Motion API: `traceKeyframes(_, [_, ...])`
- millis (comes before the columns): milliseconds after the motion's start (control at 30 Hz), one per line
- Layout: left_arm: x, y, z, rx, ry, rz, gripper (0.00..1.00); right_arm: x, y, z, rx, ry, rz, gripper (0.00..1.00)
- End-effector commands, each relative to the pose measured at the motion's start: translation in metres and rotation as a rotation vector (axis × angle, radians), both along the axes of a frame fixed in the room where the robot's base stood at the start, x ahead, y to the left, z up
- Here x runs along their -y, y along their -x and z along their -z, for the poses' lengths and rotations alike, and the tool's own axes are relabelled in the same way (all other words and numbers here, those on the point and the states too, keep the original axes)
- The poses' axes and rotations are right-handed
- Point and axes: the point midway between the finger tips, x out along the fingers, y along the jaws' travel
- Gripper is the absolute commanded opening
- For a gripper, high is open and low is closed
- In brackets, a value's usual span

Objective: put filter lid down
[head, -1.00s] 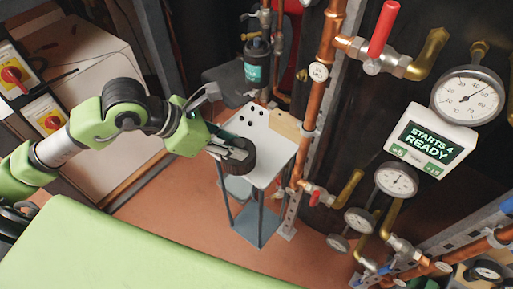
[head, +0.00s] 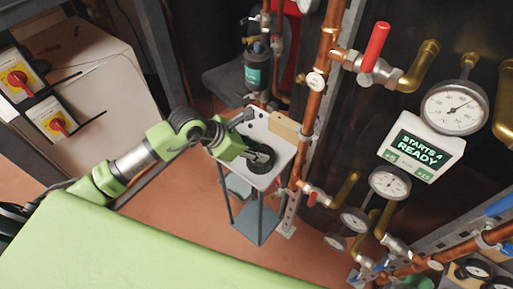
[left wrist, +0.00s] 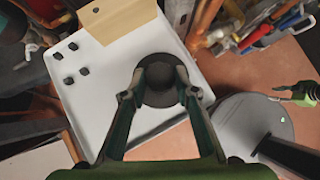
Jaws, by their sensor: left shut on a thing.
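The filter lid is a round black disc (head: 262,159) at the white top plate of a small stand (head: 279,152). My left gripper (head: 256,156) comes in from the left and is shut on the lid. In the left wrist view, both dark fingers (left wrist: 160,88) lie against the lid's sides (left wrist: 160,68), with white plate (left wrist: 120,65) around it. I cannot tell whether the lid touches the plate. A small green part (left wrist: 298,92) at the right edge of that view looks like my right gripper; its jaws are too small to judge.
Several black pegs (left wrist: 69,66) stand on the plate's left part and a tan block (left wrist: 118,14) sits at its edge. Copper pipe (head: 313,90) with valves and gauges rises close on the right. A dark canister (head: 256,66) stands behind. Floor left of the stand is clear.

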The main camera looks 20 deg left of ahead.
Motion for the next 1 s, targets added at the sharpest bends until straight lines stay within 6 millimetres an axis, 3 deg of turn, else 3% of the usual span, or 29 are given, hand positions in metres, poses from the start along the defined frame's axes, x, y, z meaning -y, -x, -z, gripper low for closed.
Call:
traceKeyframes(267, [0.000, 0.000, 0.005, 0.000, 0.000, 0.000, 0.02, 0.000, 0.000, 0.005, 0.000, 0.000, 0.000, 0.28])
traceKeyframes(300, [0.000, 0.000, 0.003, 0.000, 0.000, 0.000, 0.38, 0.000, 0.000, 0.003, 0.000, 0.000, 0.000, 0.28])
traceKeyframes(333, [0.000, 0.000, 0.003, 0.000, 0.000, 0.000, 0.45, 0.000, 0.000, 0.003, 0.000, 0.000, 0.000, 0.28])
traceKeyframes(800, [-0.004, 0.002, -0.004, 0.000, -0.002, -0.001, 0.45, -0.001, 0.001, 0.001, 0.000, -0.001, 0.000, 0.28])
traceKeyframes(1000, [-0.023, 0.019, -0.033, 0.003, -0.006, 0.000, 0.45, -0.002, 0.001, 0.006, 0.000, -0.002, -0.001, 0.28])
